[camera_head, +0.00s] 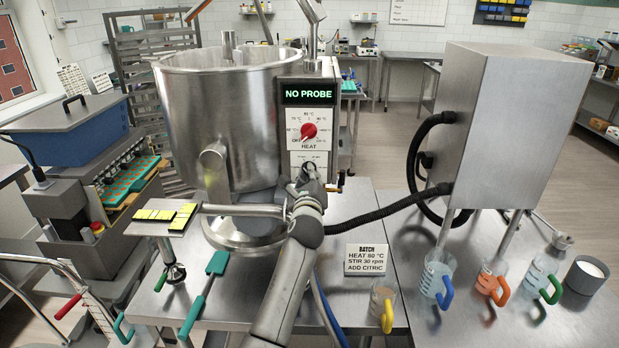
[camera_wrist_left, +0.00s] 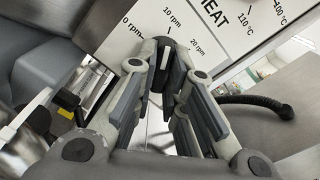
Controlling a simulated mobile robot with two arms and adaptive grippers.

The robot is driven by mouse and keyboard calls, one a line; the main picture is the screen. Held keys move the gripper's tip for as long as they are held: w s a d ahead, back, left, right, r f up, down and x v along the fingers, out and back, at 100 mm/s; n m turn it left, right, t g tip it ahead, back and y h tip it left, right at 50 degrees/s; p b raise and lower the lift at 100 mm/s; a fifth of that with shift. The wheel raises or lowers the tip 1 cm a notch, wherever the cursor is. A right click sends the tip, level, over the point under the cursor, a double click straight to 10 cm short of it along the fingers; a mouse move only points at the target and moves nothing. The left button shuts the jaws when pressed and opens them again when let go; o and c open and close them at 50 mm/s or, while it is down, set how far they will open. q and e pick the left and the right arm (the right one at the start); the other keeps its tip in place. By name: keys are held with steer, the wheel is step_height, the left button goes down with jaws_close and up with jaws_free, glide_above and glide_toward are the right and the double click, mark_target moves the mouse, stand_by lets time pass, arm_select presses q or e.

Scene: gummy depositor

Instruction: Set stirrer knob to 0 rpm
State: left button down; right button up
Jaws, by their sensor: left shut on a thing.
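My left gripper (camera_head: 308,176) reaches up to the lower dial of the control panel (camera_head: 308,115). In the left wrist view its fingers (camera_wrist_left: 166,85) are shut on the dark stirrer knob (camera_wrist_left: 165,55), which has a white pointer line. Labels reading 10 rpm and 20 rpm stand around the knob; the finger pads cover part of the dial, so I cannot tell the exact setting. In the head view the gripper hides most of the stirrer knob. My right gripper is not in view.
Above is the red heat knob (camera_head: 309,131), under a display reading NO PROBE. The steel kettle (camera_head: 200,110) stands left of the panel. A sign (camera_head: 367,259) reads HEAT 80 °C, STIR 30 rpm, ADD CITRIC. A black hose (camera_head: 385,211) runs right to a steel cabinet (camera_head: 500,120).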

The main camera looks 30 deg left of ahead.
arm_select(q)
steer(key=n+b, duration=0.2)
steer(key=n, duration=0.8)
steer(key=shift+w+d+r+n, duration=0.1)
steer(key=shift+n, duration=0.3)
stand_by(0.4)
steer(key=c, duration=1.5)
jaws_free()
steer(key=v, duration=1.2)
